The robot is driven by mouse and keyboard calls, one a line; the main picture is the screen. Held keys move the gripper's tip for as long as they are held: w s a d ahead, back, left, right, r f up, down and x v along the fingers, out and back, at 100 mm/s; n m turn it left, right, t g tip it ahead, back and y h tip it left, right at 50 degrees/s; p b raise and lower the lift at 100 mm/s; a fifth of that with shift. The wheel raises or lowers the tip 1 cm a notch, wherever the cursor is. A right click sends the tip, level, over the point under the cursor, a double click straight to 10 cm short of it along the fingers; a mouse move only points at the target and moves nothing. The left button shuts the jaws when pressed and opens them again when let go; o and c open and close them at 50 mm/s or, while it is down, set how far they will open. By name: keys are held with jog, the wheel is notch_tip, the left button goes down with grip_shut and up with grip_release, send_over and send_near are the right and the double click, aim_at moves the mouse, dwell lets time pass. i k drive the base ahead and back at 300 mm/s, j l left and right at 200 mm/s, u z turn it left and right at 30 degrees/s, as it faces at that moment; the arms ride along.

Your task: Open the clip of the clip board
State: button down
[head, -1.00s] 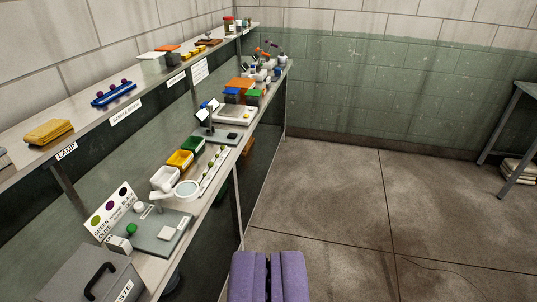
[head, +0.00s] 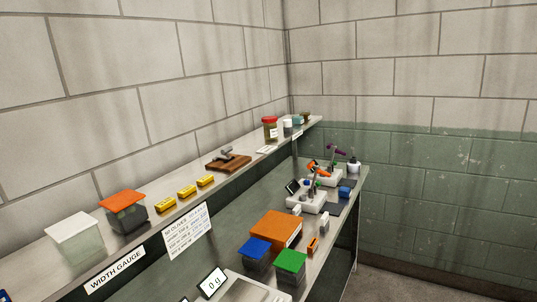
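A small brown board (head: 229,164) lies on the upper shelf, right of the yellow blocks. A grey clip-like piece (head: 226,153) stands up on top of it. It is the thing most like a clip board here, but it is small and I cannot be sure. I cannot tell whether the grey piece is open or shut. A written white sheet (head: 188,232) hangs at the shelf's front edge, below and left of the board. My gripper is not in view.
The upper shelf also holds an orange-lidded box (head: 123,211), a white-lidded box (head: 75,236), several yellow blocks (head: 187,191) and a red-lidded jar (head: 270,129). The lower bench bears a large orange box (head: 277,231), blue and green boxes and white devices (head: 306,201). Floor shows at lower right.

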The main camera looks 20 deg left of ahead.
aim_at(226, 151)
jog(key=i+u, duration=0.15)
jog(key=i, duration=0.35)
jog(key=i+l+u, duration=0.15)
jog(key=i, duration=0.35)
jog(key=i+l+u, duration=0.15)
jog(key=i, duration=0.4)
jog(key=i+l+u, duration=0.25)
jog(key=i+u, duration=0.15)
jog(key=i+l+u, duration=0.35)
